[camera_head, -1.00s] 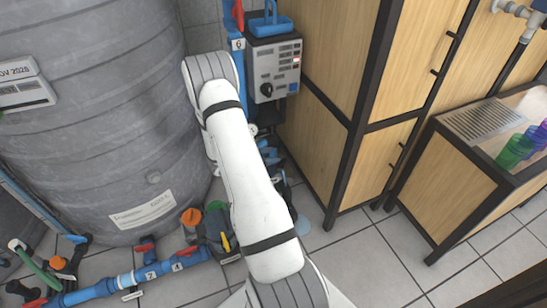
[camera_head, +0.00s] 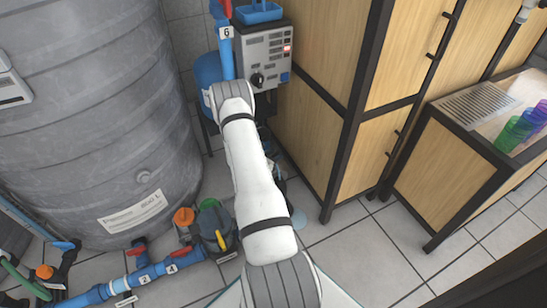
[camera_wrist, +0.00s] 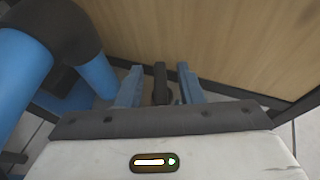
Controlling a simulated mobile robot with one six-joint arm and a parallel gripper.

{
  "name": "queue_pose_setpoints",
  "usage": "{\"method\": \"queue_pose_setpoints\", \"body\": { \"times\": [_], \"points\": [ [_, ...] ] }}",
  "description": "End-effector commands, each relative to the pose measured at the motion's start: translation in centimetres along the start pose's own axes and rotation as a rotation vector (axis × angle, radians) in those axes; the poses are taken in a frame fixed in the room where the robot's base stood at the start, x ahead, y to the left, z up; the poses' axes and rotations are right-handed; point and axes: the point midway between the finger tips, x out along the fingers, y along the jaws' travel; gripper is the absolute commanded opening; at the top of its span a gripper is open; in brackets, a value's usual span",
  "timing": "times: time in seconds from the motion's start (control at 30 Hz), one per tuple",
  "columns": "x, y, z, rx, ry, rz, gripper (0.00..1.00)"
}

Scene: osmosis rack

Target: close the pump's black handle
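In the wrist view, my gripper (camera_wrist: 161,88) points ahead with its two blue fingers apart. A dark upright bar (camera_wrist: 160,82), which looks like the black handle, stands between the fingers with a gap on each side. I cannot tell how far ahead of the fingertips it is, and no contact shows. In the head view my white arm hides the gripper and whatever is in front of it. A dark pump-like unit (camera_head: 214,228) with a yellow part sits on the floor left of my arm.
A large grey tank (camera_head: 85,120) fills the left. A grey control box (camera_head: 266,55) with a black knob is behind my arm. Wooden cabinets (camera_head: 335,140) stand close on the right. Blue pipes (camera_head: 130,284) run along the floor at lower left. Tiles at lower right are clear.

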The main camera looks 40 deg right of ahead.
Motion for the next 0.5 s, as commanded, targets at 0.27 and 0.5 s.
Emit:
{"method": "queue_pose_setpoints", "body": {
  "times": [0.27, 0.5],
  "points": [
    [0.29, 0.01, 0.03, 0.0, 0.0, 0.0, 0.34],
    [0.24, 0.04, 0.01, 0.0, 0.0, 0.001, 0.16]
  ]
}}
